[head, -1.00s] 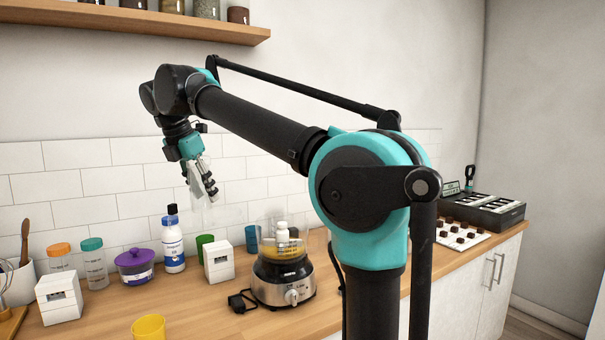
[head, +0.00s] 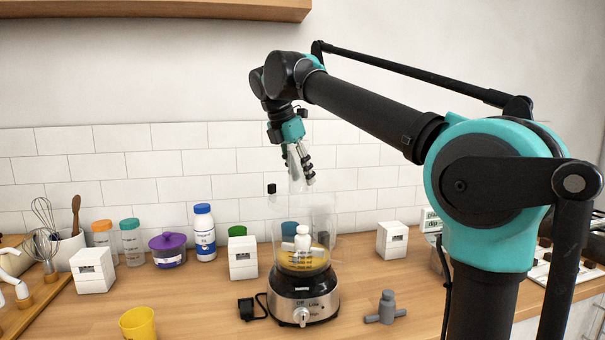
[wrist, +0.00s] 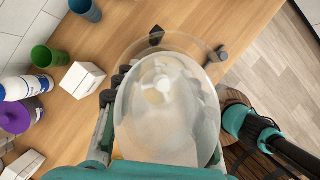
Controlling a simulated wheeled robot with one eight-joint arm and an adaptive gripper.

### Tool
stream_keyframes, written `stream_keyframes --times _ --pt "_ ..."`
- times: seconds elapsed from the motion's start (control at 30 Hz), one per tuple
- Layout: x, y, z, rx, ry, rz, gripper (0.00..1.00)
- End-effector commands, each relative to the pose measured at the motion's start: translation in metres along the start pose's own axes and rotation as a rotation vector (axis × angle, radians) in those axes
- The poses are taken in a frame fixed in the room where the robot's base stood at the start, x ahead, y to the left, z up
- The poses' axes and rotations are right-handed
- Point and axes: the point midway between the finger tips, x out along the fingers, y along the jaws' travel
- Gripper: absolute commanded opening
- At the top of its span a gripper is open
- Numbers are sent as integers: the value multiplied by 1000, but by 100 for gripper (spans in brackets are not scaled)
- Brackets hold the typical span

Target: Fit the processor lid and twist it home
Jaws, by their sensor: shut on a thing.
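The processor (head: 303,303) has a steel front with a knob and stands on the counter. Its clear bowl (head: 326,238) has yellow contents and a white centre post (head: 302,238). My gripper (head: 302,178) points down above the bowl and is shut on the clear lid (wrist: 170,125). The lid is hard to see in the head view; a small black tab (head: 271,188) shows at its left. In the wrist view the lid fills the middle, with the post blurred through it. I cannot tell how large the gap between lid and bowl is.
A white box (head: 243,259), green cup (head: 237,231) and white bottle (head: 204,234) stand left of the processor. A yellow cup (head: 138,323) is at the front. A grey valve-like part (head: 386,309) lies right. A black plug (head: 247,309) with cord lies near the base.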

Motion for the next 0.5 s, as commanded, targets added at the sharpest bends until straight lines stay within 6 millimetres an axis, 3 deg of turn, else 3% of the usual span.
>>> stream_keyframes --times 0.5 --pt "11 0 -4 -7 0 6 0"
